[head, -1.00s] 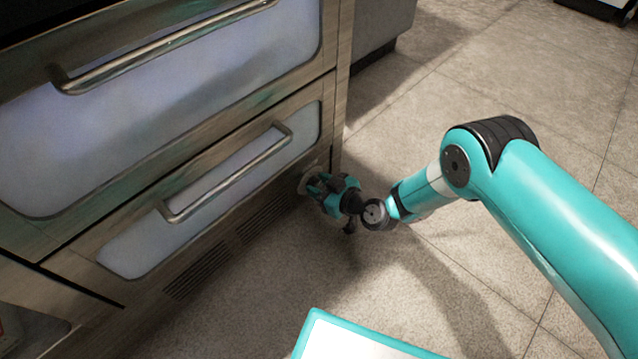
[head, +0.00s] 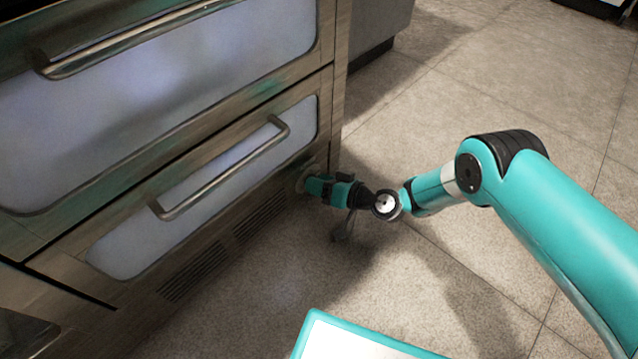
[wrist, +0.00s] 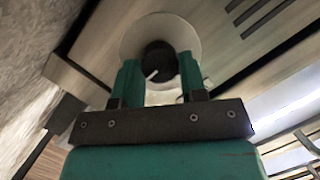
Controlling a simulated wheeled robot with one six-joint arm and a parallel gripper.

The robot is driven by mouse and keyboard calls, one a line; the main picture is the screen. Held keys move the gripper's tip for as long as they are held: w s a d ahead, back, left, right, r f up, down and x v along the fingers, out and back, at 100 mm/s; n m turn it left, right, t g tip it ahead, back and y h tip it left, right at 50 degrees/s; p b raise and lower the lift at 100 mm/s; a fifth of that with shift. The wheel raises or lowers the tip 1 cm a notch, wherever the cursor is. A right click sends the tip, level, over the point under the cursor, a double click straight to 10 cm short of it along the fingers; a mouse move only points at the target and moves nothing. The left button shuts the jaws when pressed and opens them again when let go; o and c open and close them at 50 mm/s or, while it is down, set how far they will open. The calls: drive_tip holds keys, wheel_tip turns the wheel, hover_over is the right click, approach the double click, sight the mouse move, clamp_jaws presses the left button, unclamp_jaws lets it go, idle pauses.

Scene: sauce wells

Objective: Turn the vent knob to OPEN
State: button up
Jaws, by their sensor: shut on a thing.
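The vent knob (wrist: 158,62) is a dark round knob with a pale pointer line, set on a light round plate (wrist: 140,25) in the wrist view. My gripper (wrist: 159,72) has one teal finger on each side of the knob and is shut on it. The pointer line runs slantwise, towards lower left or upper right in that view. In the head view my gripper (head: 318,188) is at the low right corner of the appliance front and hides the knob. Part of the round plate (head: 303,178) shows there. I cannot read any OPEN label.
The steel appliance has a lower drawer with a bar handle (head: 220,172) just left of my gripper, and an upper drawer with a long handle (head: 130,40). A slotted grille (head: 195,272) lies below. The tiled floor (head: 420,120) to the right is clear.

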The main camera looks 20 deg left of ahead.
drive_tip(key=shift+f, duration=0.1)
idle(0.3)
drive_tip(key=o, duration=0.9)
drive_tip(key=shift+p+v, duration=5.3)
drive_tip(key=shift+v, duration=3.45)
